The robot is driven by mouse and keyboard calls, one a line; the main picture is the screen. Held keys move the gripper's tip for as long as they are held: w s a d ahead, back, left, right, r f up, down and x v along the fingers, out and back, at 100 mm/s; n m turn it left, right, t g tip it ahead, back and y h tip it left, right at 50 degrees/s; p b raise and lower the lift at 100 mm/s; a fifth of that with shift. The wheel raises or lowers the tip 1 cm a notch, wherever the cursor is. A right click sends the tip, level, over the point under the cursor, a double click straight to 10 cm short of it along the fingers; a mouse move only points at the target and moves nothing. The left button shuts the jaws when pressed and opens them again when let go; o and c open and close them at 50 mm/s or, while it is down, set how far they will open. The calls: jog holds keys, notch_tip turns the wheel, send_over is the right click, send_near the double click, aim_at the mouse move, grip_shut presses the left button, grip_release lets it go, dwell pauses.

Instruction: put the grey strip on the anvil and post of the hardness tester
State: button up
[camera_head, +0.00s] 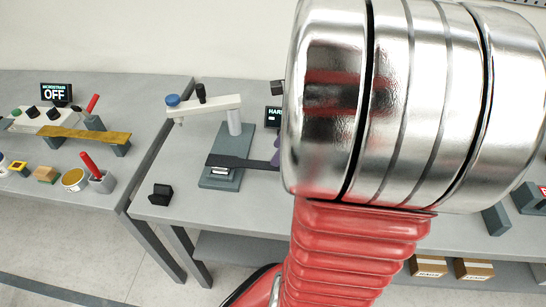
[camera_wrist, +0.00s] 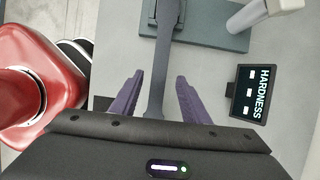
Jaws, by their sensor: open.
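The hardness tester (camera_head: 235,119) stands on the middle table, with a pale arm over its base. The dark grey strip (camera_head: 232,161) lies across the anvil (camera_head: 221,175) and reaches right towards my gripper. In the wrist view the strip (camera_wrist: 157,55) runs from the tester base (camera_wrist: 210,37) down between the purple fingers of my gripper (camera_wrist: 160,76). The fingers are open, with a gap on each side of the strip. In the head view only a bit of a purple finger (camera_head: 276,151) shows; my arm hides the rest. I cannot see whether the strip's near end rests on the post.
A display reading HARDNESS (camera_wrist: 249,93) stands right of my gripper in the wrist view. A small black block (camera_head: 160,194) sits at the table's front left. The left table holds a gold strip (camera_head: 85,135), a yellow-rimmed tin (camera_head: 74,179) and a display reading OFF (camera_head: 56,93).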

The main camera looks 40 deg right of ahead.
jog(key=v, duration=0.7)
jog(key=shift+r, duration=0.15)
jog(key=shift+s, duration=0.1)
dwell(0.3)
jog(key=a+r+n+t+h, duration=0.1)
jog(key=a+n+t+h, duration=0.1)
jog(key=a+n, duration=2.4)
jog(key=shift+a+r+n+h, duration=0.25)
jog(key=shift+a+n+h, duration=0.15)
jog(key=shift+n, duration=0.8)
jog(key=shift+s, duration=0.1)
jog(key=shift+c, duration=0.5)
jog(key=shift+c, duration=0.9)
